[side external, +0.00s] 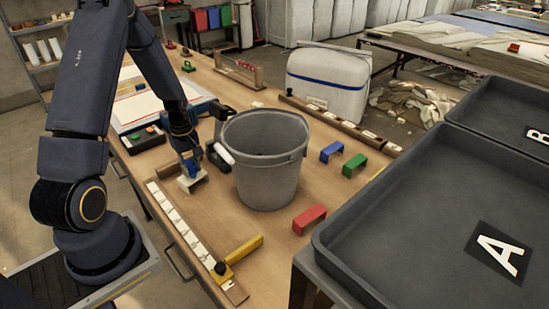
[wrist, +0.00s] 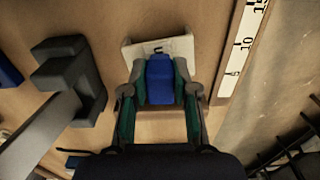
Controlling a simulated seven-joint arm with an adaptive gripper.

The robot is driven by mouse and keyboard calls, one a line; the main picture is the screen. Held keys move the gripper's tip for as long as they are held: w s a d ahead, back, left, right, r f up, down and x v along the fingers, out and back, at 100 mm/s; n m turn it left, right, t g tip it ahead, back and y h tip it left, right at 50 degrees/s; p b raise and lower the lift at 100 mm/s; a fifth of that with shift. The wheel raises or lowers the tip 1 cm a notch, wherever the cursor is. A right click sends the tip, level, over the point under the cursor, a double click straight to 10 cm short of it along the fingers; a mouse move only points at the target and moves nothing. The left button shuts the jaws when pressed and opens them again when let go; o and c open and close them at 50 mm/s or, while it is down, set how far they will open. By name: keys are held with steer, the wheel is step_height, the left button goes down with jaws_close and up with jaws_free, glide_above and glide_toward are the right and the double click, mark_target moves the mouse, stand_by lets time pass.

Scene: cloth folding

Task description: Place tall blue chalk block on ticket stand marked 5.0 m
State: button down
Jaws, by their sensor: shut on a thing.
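My gripper (side external: 187,158) is low over the table, left of the grey bucket. In the wrist view its two fingers (wrist: 160,88) are shut on the sides of the blue chalk block (wrist: 160,72). The block also shows between the fingers in the side view (side external: 191,168). A pale ticket stand (wrist: 181,46) is right at the block's far end; it also shows under my gripper in the side view (side external: 190,184). The stand's mark is mostly hidden, and I cannot read it. I cannot tell whether the block touches the stand.
A grey bucket (side external: 265,165) stands close to the right of my gripper. A dark grey block-shaped tool (wrist: 70,75) lies beside it. A white scale strip (side external: 181,225) runs along the table's near edge.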

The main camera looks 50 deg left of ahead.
mark_target(190, 165)
steer(key=shift+f, duration=0.15)
steer(key=c, duration=0.9)
jaws_free()
steer(key=w+d+r+m, duration=0.1)
steer(key=d+r+m, duration=0.3)
steer(key=r, duration=1.4)
steer(key=s+d+r+m+t, duration=0.2)
steer(key=s+d+r+m, duration=0.1)
steer(key=d, duration=0.3)
steer(key=s+d+r+m+t, duration=0.1)
steer(key=s+d+r+m, duration=0.2)
steer(key=d+m, duration=0.3)
steer(key=s+d+r+m+t, duration=0.2)
steer(key=s+d+r+m, duration=0.1)
steer(key=d, duration=0.5)
steer(key=shift+s+r+m+t, duration=0.25)
steer(key=shift+r+m+t, duration=0.05)
steer(key=shift+r+m, duration=0.65)
